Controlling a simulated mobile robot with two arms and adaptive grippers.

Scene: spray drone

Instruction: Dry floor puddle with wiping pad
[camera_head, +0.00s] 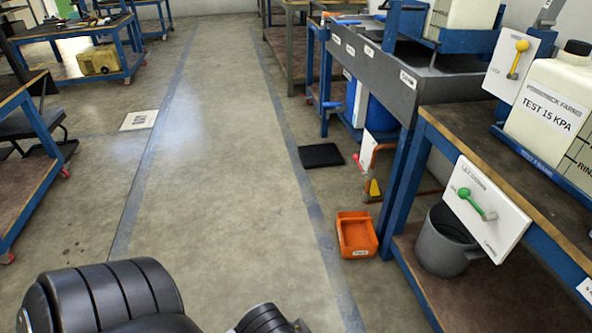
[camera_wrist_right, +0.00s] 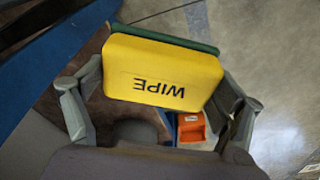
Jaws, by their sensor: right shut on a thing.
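The wiping pad (camera_wrist_right: 160,65) is a yellow block marked "WIPE", upside down in the right wrist view, with a green layer along its far edge. My right gripper (camera_wrist_right: 162,88) is shut on the pad, one finger at each side, and holds it above the floor. Neither the pad nor the right gripper shows in the head view. My left gripper is not in view. The concrete floor (camera_head: 215,190) has a pale shiny patch in the aisle; I cannot tell a puddle from glare there.
An orange bin (camera_head: 346,251) stands on the floor by the right bench. A grey bucket (camera_head: 436,255) stands on that bench's lower shelf. A black flat mat (camera_head: 320,155) and a white floor sign (camera_head: 139,120) lie beside the aisle. The aisle between blue lines is clear.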

